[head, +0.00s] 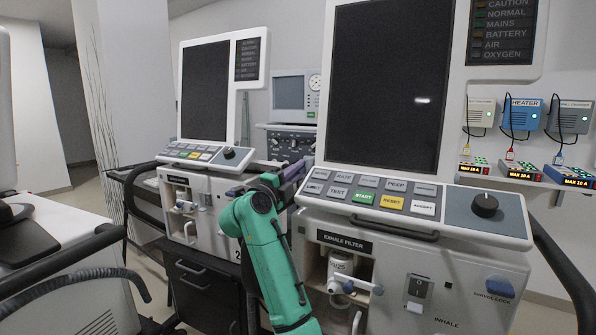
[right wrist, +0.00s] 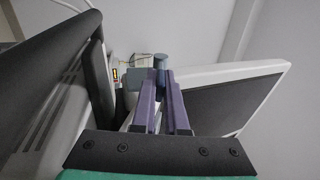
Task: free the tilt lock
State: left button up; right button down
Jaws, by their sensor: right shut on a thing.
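My right gripper (head: 291,180) reaches in between the two ventilators, at the left side of the near ventilator's screen and panel. Its purple fingers also show in the right wrist view (right wrist: 161,78), shut at their tips on a small blue-grey knob (right wrist: 160,61), which seems to be the tilt lock. The knob is hidden in the head view. The near ventilator's large dark screen (head: 389,88) leans back above its button panel (head: 385,192). My left gripper is not in view.
A second ventilator (head: 207,95) stands to the left, close to my right arm. A blue front knob (head: 499,284) has a label that ends in LOCK. Several small powered boxes (head: 527,112) hang on the right wall. A white surface (head: 60,245) is at the left.

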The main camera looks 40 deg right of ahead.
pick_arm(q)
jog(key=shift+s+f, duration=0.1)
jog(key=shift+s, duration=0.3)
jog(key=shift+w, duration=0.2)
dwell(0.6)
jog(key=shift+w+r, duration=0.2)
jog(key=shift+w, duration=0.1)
